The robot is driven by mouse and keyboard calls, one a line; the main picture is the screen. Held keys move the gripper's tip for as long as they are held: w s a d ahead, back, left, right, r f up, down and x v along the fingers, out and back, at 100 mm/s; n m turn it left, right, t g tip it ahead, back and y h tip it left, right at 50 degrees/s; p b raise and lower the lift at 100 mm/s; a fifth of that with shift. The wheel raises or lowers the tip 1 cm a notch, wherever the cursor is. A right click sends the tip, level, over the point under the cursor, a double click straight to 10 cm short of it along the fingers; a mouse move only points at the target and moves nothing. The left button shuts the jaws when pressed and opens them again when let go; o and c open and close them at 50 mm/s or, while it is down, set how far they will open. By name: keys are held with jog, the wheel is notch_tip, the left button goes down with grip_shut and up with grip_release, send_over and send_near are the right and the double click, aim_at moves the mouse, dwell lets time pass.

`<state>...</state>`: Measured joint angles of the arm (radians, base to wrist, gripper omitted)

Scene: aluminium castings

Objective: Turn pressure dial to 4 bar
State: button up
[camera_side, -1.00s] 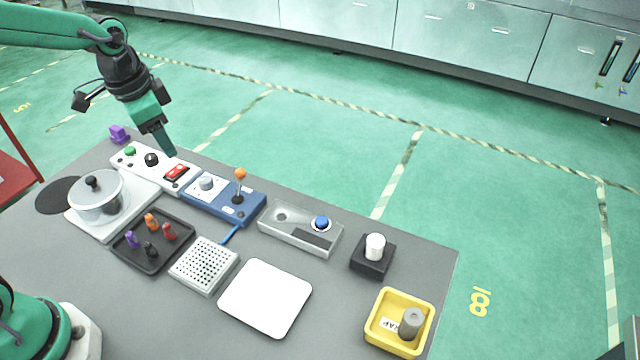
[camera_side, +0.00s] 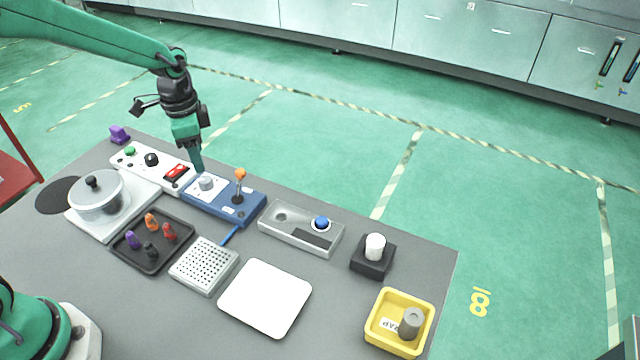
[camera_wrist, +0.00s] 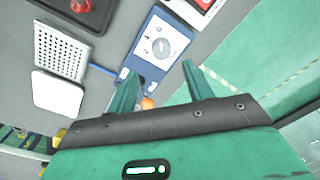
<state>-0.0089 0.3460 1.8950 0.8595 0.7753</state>
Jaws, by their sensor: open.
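The pressure dial is a round grey knob (camera_side: 206,183) on a white plate, on the left part of a blue box (camera_side: 228,211). In the wrist view the dial (camera_wrist: 161,47) lies beyond the fingertips, between their directions.
An orange-tipped lever (camera_side: 240,175) stands upright on the same box, right of the dial. A white panel (camera_side: 130,163) with a red rocker switch (camera_side: 177,173) adjoins on the left.

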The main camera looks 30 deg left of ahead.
aim_at(205, 180)
jog(key=shift+w+a+f, duration=0.1)
jog(key=shift+f, duration=1.8)
jog(key=shift+w+a+f, duration=0.1)
jog(key=shift+f, duration=1.75)
jog(key=shift+s+d, duration=0.1)
jog(key=c, duration=1)
